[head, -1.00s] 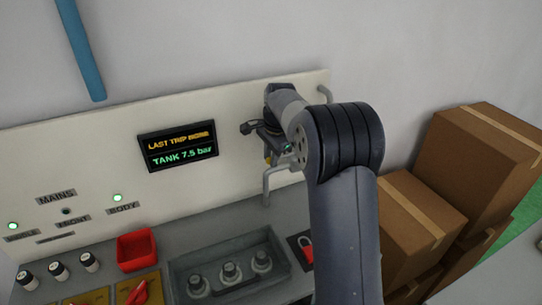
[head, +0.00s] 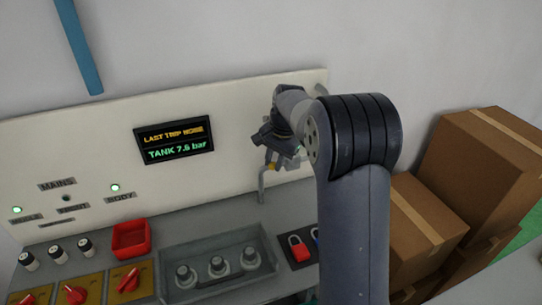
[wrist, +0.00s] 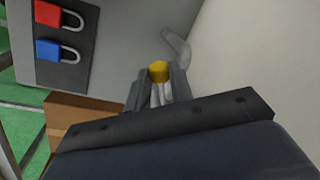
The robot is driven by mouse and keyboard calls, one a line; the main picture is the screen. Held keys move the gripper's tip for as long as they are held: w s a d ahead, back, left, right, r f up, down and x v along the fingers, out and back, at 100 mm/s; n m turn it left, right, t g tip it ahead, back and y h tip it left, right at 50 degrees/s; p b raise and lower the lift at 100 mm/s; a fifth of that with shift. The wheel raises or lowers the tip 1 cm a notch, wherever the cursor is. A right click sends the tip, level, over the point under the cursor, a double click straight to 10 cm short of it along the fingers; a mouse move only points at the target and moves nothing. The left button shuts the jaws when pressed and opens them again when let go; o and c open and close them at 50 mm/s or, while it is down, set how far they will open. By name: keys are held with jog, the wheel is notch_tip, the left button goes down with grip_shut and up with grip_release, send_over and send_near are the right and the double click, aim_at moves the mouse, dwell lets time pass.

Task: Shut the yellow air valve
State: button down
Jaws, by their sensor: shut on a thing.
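The yellow air valve handle (head: 274,162) shows as a small yellow patch under my gripper (head: 270,152), above a grey pipe (head: 262,188) at the right end of the panel. In the wrist view, the yellow end (wrist: 158,71) of the handle lies between the two fingertips of my gripper (wrist: 157,88), which is shut on it. The rest of the valve is hidden by my gripper, and I cannot tell how the handle stands to the pipe.
A display (head: 175,140) reads TANK 7.6 bar. A red padlock (wrist: 47,14) and a blue padlock (wrist: 47,52) lie on a dark plate beside the valve. A red bin (head: 131,240), a grey tray (head: 170,271) and red knobs stand left. Cardboard boxes (head: 478,170) stand right.

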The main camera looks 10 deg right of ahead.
jog(key=s+d+n+g+p, duration=0.2)
jog(key=d+n, duration=0.6)
jog(key=n, duration=0.4)
jog(key=shift+s+d+p, duration=0.3)
jog(key=shift+s+p, duration=0.25)
jog(key=shift+p, duration=0.15)
jog(key=shift+r+n, duration=0.1)
jog(key=shift+n, duration=0.2)
jog(key=c, duration=1.3)
grip_release()
jog(key=shift+o, duration=0.2)
notch_tip(320, 180, up, 10)
jog(key=d+b, duration=0.1)
jog(key=d, duration=0.1)
jog(key=shift+w+r, duration=0.25)
jog(key=shift+w, duration=0.05)
